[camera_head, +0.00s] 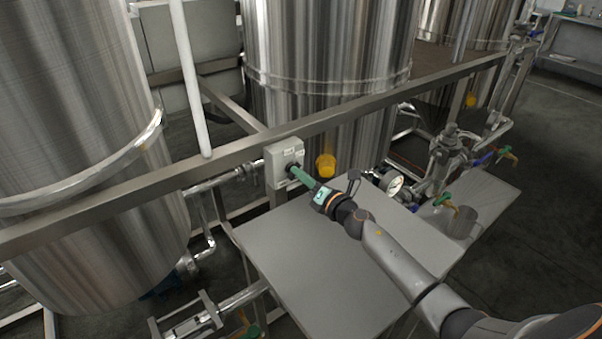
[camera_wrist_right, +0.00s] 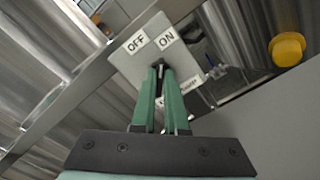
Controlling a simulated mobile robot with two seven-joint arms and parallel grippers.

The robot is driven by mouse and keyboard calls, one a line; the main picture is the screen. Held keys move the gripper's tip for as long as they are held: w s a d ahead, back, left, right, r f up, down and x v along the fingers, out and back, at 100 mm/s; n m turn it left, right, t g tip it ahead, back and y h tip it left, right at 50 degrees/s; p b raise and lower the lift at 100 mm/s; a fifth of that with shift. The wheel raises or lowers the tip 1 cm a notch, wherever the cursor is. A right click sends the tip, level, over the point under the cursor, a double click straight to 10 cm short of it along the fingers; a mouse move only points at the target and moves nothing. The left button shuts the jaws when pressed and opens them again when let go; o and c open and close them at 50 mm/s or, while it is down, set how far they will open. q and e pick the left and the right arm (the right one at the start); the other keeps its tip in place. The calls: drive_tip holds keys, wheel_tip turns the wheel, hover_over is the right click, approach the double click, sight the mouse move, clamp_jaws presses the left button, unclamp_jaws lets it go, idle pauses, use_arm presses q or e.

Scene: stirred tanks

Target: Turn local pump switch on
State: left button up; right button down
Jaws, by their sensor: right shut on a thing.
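The local pump switch is a light grey box (camera_head: 284,160) fixed to the metal frame rail, left of centre in the head view. In the right wrist view the switch box (camera_wrist_right: 139,48) carries an OFF label on the left and an ON label on the right. My right gripper (camera_head: 292,170) has green fingers and reaches the front of the box from the lower right. In the wrist view the right gripper's fingertips (camera_wrist_right: 160,70) are closed together on the small dark switch knob (camera_wrist_right: 160,64). The fingers hide most of the knob, so its exact setting is unclear. My left gripper is out of view.
A grey table (camera_head: 310,265) lies below my right arm. A yellow cap-like part (camera_head: 325,166) sits just right of the box. A pressure gauge (camera_head: 394,184) and pipes with valves stand farther right. Large steel tanks (camera_head: 328,60) rise behind the rail (camera_head: 350,112).

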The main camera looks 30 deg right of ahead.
drive_tip(key=shift+m, duration=1.6)
drive_tip(key=c, duration=0.9)
unclamp_jaws()
drive_tip(key=shift+c, duration=0.2)
drive_tip(key=shift+f, duration=0.1)
drive_tip(key=s, duration=0.4)
drive_tip(key=s+d, duration=0.1)
drive_tip(key=s, duration=0.7)
drive_tip(key=shift+s+d, duration=0.2)
drive_tip(key=shift+d, duration=0.2)
